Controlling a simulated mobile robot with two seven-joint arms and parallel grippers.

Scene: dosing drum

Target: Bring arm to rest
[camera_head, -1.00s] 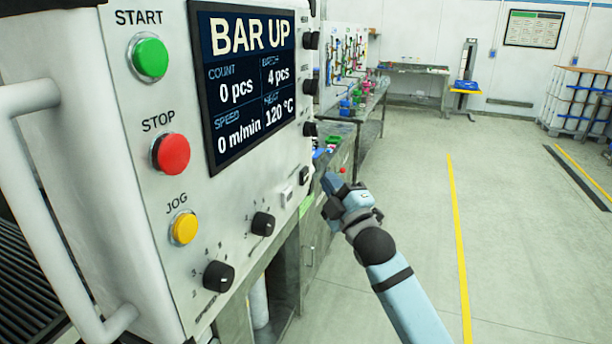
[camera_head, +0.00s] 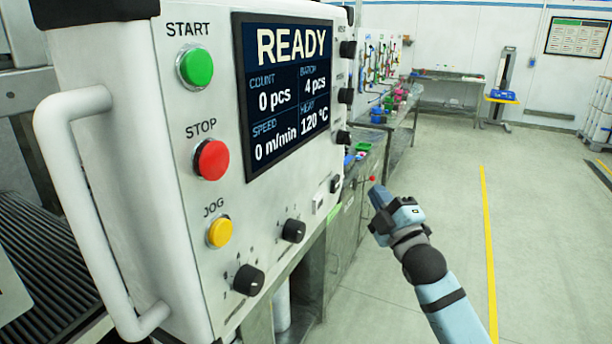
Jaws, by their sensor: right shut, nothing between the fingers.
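My right arm comes in from the bottom right. Its gripper (camera_head: 376,201) is shut and empty, in front of the benches and to the right of the control panel (camera_head: 190,120), apart from it as far as I can see. The panel's screen (camera_head: 288,92) reads READY, with count 0 pcs, batch 4 pcs, speed 0 m/min and heat 120 °C. The panel has a green START button (camera_head: 196,68), a red STOP button (camera_head: 211,160) and a yellow JOG button (camera_head: 219,233). My left gripper is out of view.
A thick white handle (camera_head: 75,190) stands out at the panel's left. Dark knobs (camera_head: 249,280) sit low on the panel. Benches with coloured items (camera_head: 395,105) run behind it. The floor (camera_head: 540,240) with a yellow line (camera_head: 488,230) is clear at the right.

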